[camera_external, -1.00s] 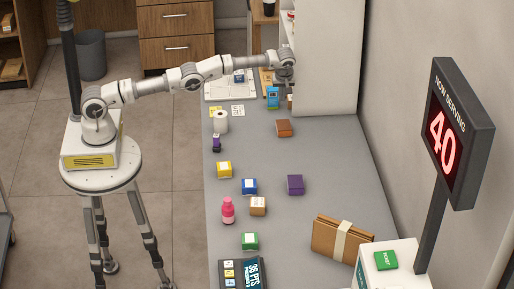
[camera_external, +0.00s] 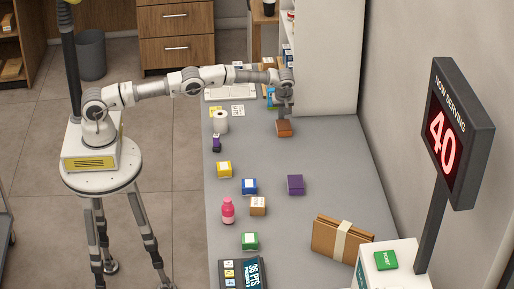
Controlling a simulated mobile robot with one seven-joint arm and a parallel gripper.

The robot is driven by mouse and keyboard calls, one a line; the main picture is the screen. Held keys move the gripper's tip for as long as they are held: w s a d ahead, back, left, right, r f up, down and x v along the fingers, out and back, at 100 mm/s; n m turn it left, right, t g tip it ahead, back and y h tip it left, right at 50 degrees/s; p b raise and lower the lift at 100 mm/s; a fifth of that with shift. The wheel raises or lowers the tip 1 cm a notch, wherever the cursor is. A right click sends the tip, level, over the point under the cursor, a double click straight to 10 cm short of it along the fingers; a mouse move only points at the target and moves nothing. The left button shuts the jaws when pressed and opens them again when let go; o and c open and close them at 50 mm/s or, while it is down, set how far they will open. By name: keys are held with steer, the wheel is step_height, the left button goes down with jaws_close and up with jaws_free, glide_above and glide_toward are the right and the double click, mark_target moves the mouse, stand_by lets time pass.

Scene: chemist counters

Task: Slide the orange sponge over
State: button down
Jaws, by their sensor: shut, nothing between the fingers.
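The orange sponge (camera_external: 284,130) is a small orange-brown block on the grey counter (camera_external: 325,160), near its far end and in front of the white shelf unit. My gripper (camera_external: 284,115) points down just behind the sponge, at its far side in the picture. It is shut and holds nothing. Whether the fingertips touch the sponge cannot be told at this size.
A white roll (camera_external: 220,122) and a small purple bottle (camera_external: 216,142) stand left of the sponge. The white shelf unit (camera_external: 325,70) rises behind. Counter right of the sponge is clear.

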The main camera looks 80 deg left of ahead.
steer(key=shift+d, duration=0.45)
steer(key=d+b, duration=0.1)
steer(key=d, duration=1.9)
steer(key=shift+d, duration=0.25)
steer(key=shift+a, duration=0.15)
